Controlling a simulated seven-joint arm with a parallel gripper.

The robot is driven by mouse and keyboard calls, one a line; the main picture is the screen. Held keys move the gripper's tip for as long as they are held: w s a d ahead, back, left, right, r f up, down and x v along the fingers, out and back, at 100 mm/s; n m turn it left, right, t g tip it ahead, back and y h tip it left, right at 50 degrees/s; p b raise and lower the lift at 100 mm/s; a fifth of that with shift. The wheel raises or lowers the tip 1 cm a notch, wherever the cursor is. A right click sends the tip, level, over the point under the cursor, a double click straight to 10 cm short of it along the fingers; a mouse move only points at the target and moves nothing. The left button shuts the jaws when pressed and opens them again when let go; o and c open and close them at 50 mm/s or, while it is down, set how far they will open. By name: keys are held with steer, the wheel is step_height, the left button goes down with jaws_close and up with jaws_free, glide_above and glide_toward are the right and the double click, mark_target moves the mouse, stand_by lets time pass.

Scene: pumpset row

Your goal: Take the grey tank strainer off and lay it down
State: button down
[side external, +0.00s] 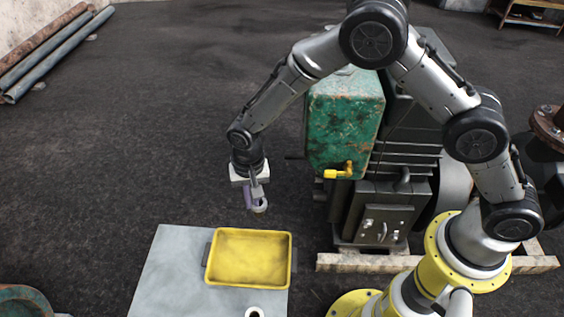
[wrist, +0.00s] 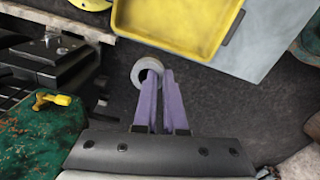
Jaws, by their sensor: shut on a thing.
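The grey tank strainer (wrist: 142,68) shows as a ring-shaped piece at the fingertips in the wrist view. It also shows in the side view (side external: 261,207), in the air left of the engine. My gripper (side external: 257,196) is shut on it; its two purple fingers (wrist: 160,85) are close together and cover part of the ring. The green, rusty tank (side external: 345,120) with a yellow tap (side external: 338,172) stands on the engine to the right of my gripper. The tank's top opening is not visible.
A yellow tray (side external: 250,284) lies on a grey sheet (side external: 165,275), in front of and below my gripper. The sheet's left part is bare. A small white ring (side external: 255,312) lies at the sheet's front edge. A wooden skid (side external: 355,262) is under the engine. Pipes (side external: 55,55) lie far left.

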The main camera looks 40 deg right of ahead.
steer(key=s+a+f+n, duration=0.1)
steer(key=s+a+n, duration=0.1)
steer(key=s+a, duration=0.3)
steer(key=a, duration=0.3)
steer(key=shift+s+f, duration=0.2)
steer(key=shift+f, duration=0.1)
steer(key=shift+f, duration=3.05)
steer(key=shift+f, duration=0.15)
steer(key=shift+f, duration=0.35)
steer(key=shift+f, duration=0.15)
